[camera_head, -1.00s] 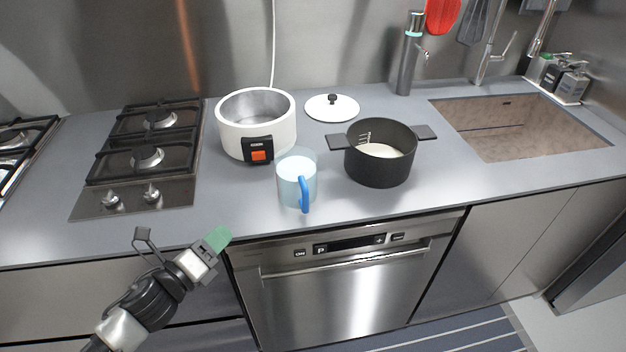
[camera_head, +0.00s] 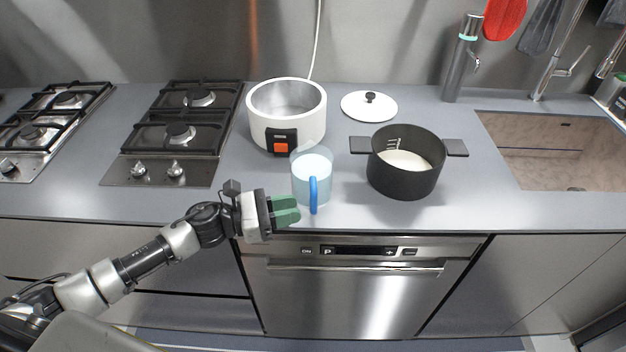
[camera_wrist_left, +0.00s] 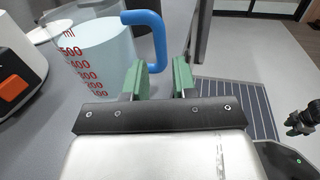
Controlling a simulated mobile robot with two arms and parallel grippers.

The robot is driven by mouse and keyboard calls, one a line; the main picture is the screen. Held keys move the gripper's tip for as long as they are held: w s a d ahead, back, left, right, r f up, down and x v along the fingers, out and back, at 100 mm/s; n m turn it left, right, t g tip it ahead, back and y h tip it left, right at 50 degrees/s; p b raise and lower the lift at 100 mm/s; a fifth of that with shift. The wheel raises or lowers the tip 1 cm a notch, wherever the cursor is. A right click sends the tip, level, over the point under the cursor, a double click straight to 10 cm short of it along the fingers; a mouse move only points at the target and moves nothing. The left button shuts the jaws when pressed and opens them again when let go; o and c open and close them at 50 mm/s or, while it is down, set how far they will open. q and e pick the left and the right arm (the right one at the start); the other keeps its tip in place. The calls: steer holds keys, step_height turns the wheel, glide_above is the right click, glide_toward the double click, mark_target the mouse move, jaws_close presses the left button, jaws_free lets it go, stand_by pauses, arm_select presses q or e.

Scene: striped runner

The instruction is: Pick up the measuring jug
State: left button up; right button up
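The measuring jug (camera_head: 306,184) is clear, with red markings, a blue handle (camera_head: 313,195) and pale contents. It stands upright on the counter near the front edge. In the left wrist view the jug (camera_wrist_left: 95,62) is at upper left, its handle (camera_wrist_left: 157,38) just beyond the fingers. My left gripper (camera_head: 287,210) has green fingers and is just left of the handle at the counter's front edge. In the left wrist view the fingers (camera_wrist_left: 160,80) are apart with nothing between them. A part of my other arm (camera_wrist_left: 302,120) shows at the right of that view; its fingers are unclear.
A white rice cooker (camera_head: 287,116) stands behind the jug, with a white lid (camera_head: 369,105) to its right. A black pot (camera_head: 405,175) with white contents stands right of the jug. A gas hob (camera_head: 180,135) is at left, a sink (camera_head: 560,150) at right.

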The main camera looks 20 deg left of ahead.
mark_target(313, 216)
arm_select(q)
steer(key=p+x, duration=0.1)
steer(key=x, duration=0.1)
steer(key=p+x, duration=0.1)
steer(key=x, duration=0.1)
steer(key=shift+w+d+r+p, duration=0.1)
steer(key=shift+d+r+p, duration=0.1)
steer(key=shift+d+p, duration=0.1)
steer(key=shift+w+d+f, duration=0.15)
steer(key=shift+w+d, duration=0.1)
steer(key=shift+d, duration=0.1)
arm_select(e)
steer(key=r, duration=0.1)
steer(key=d+r, duration=0.1)
steer(key=shift+w+d+r, duration=0.2)
steer(key=shift+r, duration=0.2)
arm_select(q)
steer(key=c, duration=0.5)
